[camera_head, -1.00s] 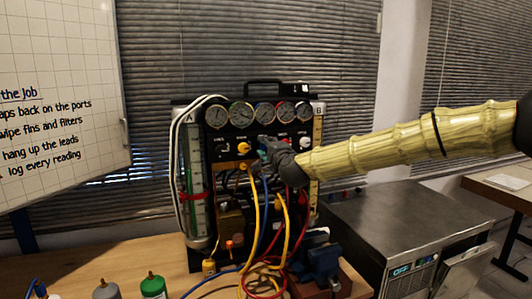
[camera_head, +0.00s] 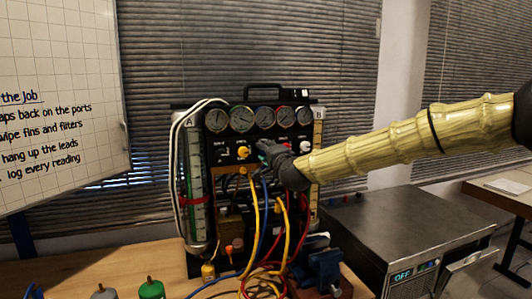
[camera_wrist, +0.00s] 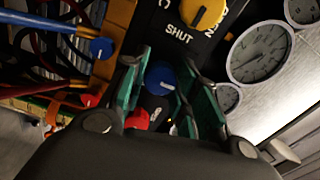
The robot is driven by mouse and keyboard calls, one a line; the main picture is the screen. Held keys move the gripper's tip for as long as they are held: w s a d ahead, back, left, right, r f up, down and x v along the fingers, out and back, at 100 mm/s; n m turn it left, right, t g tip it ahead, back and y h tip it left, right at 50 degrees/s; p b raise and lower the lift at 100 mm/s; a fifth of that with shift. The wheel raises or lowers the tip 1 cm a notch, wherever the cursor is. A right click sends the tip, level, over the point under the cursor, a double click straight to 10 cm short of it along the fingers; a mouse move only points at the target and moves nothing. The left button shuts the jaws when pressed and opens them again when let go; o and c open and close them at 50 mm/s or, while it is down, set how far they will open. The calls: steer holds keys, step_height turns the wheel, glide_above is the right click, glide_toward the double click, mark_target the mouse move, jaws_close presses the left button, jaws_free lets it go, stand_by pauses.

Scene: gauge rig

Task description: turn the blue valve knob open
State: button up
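The blue valve knob (camera_wrist: 160,77) shows in the wrist view, with a pale mark on its face. It lies between the teal pads of my gripper (camera_wrist: 166,60), near the fingertips. The fingers are apart, one on either side of the knob; I cannot tell whether either pad touches it. In the head view my gripper (camera_head: 262,146) reaches the front of the black gauge panel (camera_head: 224,152) from the right and hides the blue knob.
A yellow knob (camera_wrist: 200,12) with a "SHUT" label sits close by on the panel. A red knob (camera_wrist: 137,118) is beside the blue one. A white knob (camera_head: 305,147) is right of my gripper. Gauges (camera_head: 265,118) sit above; coloured hoses (camera_head: 255,215) hang below.

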steer(key=o, duration=0.3)
steer(key=shift+o, duration=0.2)
steer(key=v, duration=1.2)
